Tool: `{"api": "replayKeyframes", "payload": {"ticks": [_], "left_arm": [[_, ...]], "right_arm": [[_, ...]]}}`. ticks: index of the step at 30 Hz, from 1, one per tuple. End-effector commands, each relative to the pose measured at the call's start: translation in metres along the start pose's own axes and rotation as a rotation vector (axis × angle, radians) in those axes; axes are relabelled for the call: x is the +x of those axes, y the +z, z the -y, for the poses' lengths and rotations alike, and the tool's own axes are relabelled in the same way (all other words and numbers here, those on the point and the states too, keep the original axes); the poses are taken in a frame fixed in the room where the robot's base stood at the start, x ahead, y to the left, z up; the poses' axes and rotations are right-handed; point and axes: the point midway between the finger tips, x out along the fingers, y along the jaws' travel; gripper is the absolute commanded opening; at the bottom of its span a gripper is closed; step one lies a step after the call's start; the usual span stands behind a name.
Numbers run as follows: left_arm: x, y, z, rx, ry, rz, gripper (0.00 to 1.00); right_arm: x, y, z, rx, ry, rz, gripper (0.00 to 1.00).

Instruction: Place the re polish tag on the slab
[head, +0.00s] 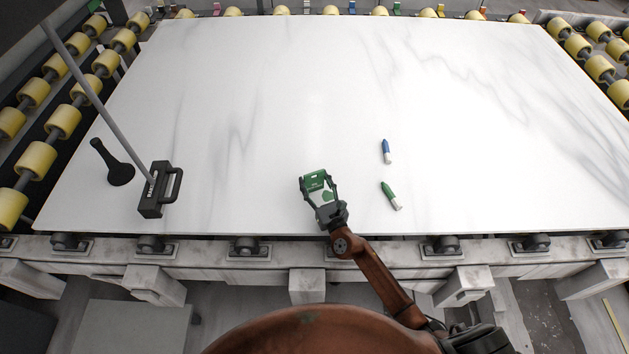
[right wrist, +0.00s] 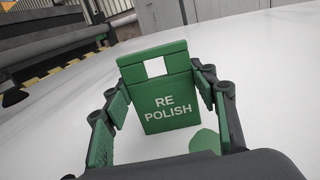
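The re polish tag (right wrist: 166,100) is a green block-like sign with white lettering and a square cut-out near its top. In the head view the tag (head: 315,180) is in my right gripper (head: 319,188), over the front middle of the white slab (head: 260,100). I cannot tell whether the tag's lower edge touches the slab. A green patch (right wrist: 205,141) shows on the white surface just in front of the tag. My left gripper is not in view.
A blue marker (head: 386,151) and a green marker (head: 390,195) lie right of my gripper. Yellow rollers (head: 64,122) line the sides. The slab's middle is clear.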

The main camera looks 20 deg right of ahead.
Motion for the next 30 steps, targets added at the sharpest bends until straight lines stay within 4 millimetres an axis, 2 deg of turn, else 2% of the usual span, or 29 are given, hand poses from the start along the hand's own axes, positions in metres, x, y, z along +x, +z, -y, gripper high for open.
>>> {"api": "replayKeyframes", "payload": {"ticks": [7,18,23,30], "left_arm": [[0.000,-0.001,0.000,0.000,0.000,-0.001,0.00],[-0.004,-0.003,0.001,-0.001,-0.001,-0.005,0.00],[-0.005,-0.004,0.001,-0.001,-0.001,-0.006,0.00],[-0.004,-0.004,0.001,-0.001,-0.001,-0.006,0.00]], "right_arm": [[0.000,0.000,0.000,0.000,0.000,-0.001,0.70],[0.000,0.005,0.000,0.001,0.000,-0.001,0.70],[-0.025,0.001,0.001,-0.001,0.000,-0.005,0.70],[-0.077,0.001,0.000,-0.001,0.001,-0.004,0.70]]}}
